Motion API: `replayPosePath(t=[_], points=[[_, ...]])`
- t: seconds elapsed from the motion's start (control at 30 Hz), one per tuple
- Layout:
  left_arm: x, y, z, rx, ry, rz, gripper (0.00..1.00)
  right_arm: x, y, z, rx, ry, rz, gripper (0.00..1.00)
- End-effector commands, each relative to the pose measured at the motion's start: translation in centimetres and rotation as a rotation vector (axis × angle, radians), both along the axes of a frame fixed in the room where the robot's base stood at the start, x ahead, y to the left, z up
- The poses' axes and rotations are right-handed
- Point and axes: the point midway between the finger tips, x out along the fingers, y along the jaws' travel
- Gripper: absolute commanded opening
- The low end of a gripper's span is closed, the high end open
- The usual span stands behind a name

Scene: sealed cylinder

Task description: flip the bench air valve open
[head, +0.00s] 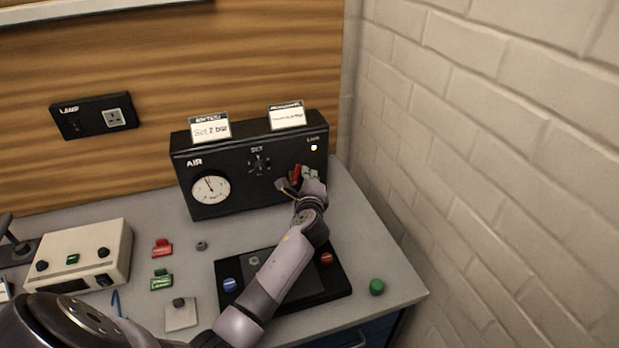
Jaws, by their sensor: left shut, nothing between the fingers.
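The black air box (250,199) stands at the back right of the bench, with a round white gauge (210,189) on its left and a knob (259,164) marked SET in the middle. A red valve lever (295,174) shows on the right part of its front. My left gripper (291,186) is at the box front beside the red lever, shut with nothing held. The gripper and wrist hide part of the valve, and I cannot tell whether the fingers touch the lever. My right gripper is not in view.
A black tray (340,287) with blue and red caps lies under my left arm. A green cap (376,287) sits near the right edge. A cream device (80,252) and small red and green parts stand left. A brick wall (480,130) bounds the right.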

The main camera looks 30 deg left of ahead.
Motion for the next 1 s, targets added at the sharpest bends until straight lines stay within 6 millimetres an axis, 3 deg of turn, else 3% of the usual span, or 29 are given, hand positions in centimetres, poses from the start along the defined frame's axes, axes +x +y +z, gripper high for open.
replayPosePath(t=[0.17, 0.63, 1.0], points=[[-1.0, -0.7, 0.1, -0.001, 0.0, -0.001, 0.0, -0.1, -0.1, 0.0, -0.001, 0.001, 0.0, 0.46], [-8.6, -5.4, 1.5, -0.003, 0.0, -0.001, 0.0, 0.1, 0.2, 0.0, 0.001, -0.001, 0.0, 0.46], [-10.1, -6.4, 1.9, -0.001, -0.001, 0.0, 0.0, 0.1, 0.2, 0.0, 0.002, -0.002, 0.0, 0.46]])
